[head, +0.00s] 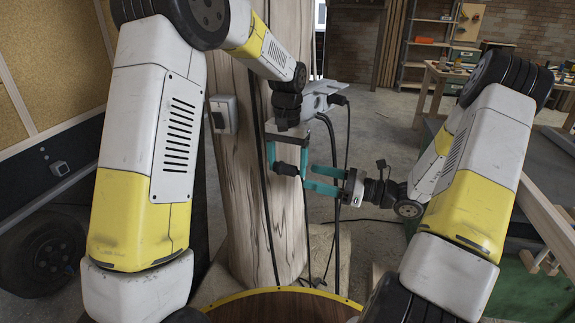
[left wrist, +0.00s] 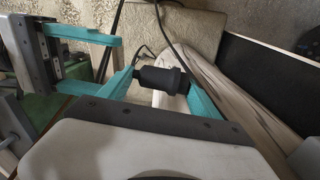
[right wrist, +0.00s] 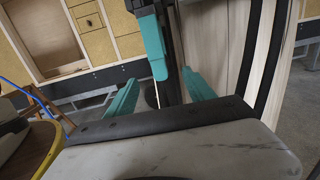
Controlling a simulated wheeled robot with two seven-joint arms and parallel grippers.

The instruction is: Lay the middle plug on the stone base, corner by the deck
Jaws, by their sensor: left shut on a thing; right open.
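My left gripper (head: 288,165) is shut on a black plug (head: 286,169), held in front of the wooden post. The left wrist view shows the plug (left wrist: 160,78) between the teal fingers, its cord running upward. My right gripper (head: 322,180) is open, just right of the left one; nothing shows between its fingers (right wrist: 160,92) in the right wrist view. The pale stone base (head: 325,243) lies low at the foot of the post, partly hidden by cables and the deck. The round brown deck (head: 285,307) with a yellow rim is at the bottom.
A wooden post (head: 250,190) stands in the middle. A grey power strip (head: 318,98) is fixed on it, with a black plug (head: 338,100) at its right end. Black cables (head: 336,220) hang down beside the post. A workbench (head: 440,85) stands back right.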

